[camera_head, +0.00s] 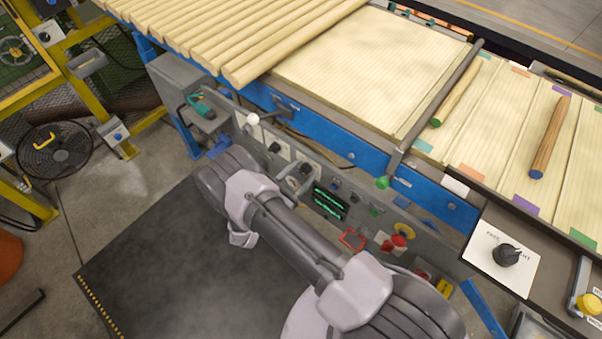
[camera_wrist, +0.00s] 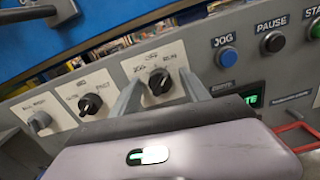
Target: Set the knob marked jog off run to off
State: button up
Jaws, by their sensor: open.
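The knob marked jog off run (camera_wrist: 159,82) is black and sits on a white plate in the wrist view. JOG is printed at its left, OFF above and RUN at its right. Its pointer looks turned upward, but which mark it meets is too small to tell. My gripper (camera_wrist: 162,90) is open, with one finger to the left of the knob and one to the right. The knob shows between the fingers; whether they touch it I cannot tell.
At the right are a blue JOG button (camera_wrist: 228,57) and a black PAUSE button (camera_wrist: 273,42). A separate black knob (camera_head: 506,254) sits at the right of the head view.

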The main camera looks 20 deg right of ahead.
jog(key=shift+c, duration=0.4)
grip_shut()
jog(key=shift+f, duration=0.1)
jog(key=n+b, duration=0.2)
jog(key=n, duration=0.2)
jog(key=shift+w+a+n+b, duration=0.1)
jog(key=shift+n+b, duration=0.8)
jog(key=shift+n, duration=1.5)
jog(key=shift+o, duration=0.4)
grip_release()
